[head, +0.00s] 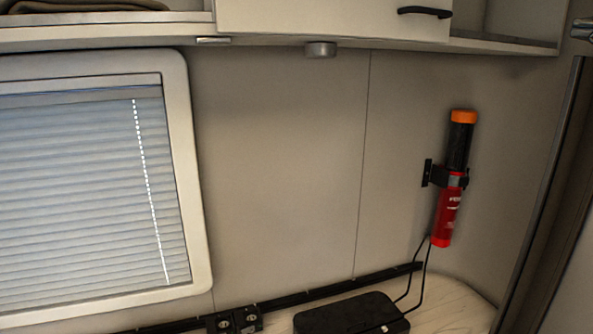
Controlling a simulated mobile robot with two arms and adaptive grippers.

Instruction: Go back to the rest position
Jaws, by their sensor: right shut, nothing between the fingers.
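I see neither of my grippers clearly in the head view. No arm or finger of mine can be made out in front of the wall, the window or the counter. The task names no object.
A red cylinder with an orange cap (448,205) hangs in a black wall bracket at right. A blinded window (80,190) is at left, cabinets (330,18) overhead. A black box (345,315) with thin black wires sits on the wooden counter (455,305). A dark frame edges the right.

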